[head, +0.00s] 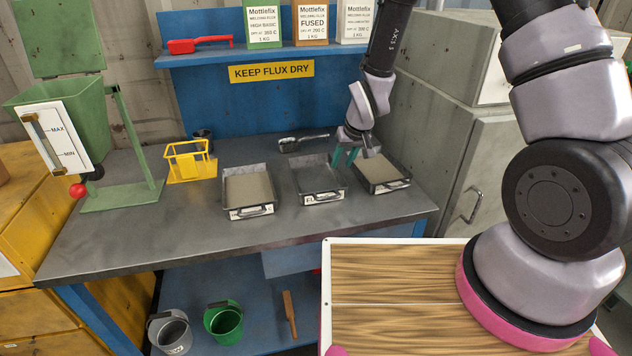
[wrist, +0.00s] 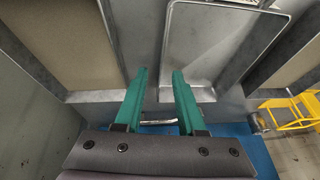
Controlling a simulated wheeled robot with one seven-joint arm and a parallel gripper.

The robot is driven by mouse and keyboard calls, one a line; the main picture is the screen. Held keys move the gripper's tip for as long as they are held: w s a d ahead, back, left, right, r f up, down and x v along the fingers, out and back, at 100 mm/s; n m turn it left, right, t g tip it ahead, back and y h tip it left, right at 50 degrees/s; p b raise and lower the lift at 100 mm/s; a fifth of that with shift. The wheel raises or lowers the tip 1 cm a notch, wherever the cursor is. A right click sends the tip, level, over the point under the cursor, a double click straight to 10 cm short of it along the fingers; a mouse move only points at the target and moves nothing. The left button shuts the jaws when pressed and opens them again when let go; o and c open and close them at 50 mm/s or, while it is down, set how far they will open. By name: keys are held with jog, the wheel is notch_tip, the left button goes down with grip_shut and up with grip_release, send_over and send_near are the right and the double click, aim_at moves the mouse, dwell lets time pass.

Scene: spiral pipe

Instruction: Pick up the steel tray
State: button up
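Three metal trays with front handles stand in a row on the bench. The middle steel tray (head: 318,176) looks bare and grey inside. The left tray (head: 248,190) and right tray (head: 382,174) hold a beige fill. In the wrist view the bare tray (wrist: 215,45) is at the upper middle, with a beige-filled tray (wrist: 75,40) to its left. My gripper (head: 346,157) has teal fingers, apart and with nothing seen held. It is near the back of the bare tray, on the side toward the right tray. The wrist view shows the fingertips (wrist: 160,70) near the bare tray's side; contact is unclear.
A yellow stand (head: 190,162) and a green hopper (head: 75,115) are to the left. A blue shelf (head: 260,58) with boxes is above.

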aim_at(338, 169)
jog(key=x, duration=0.5)
jog(key=shift+w+a, duration=0.2)
jog(key=shift+w, duration=0.1)
grip_shut()
dwell(1.1)
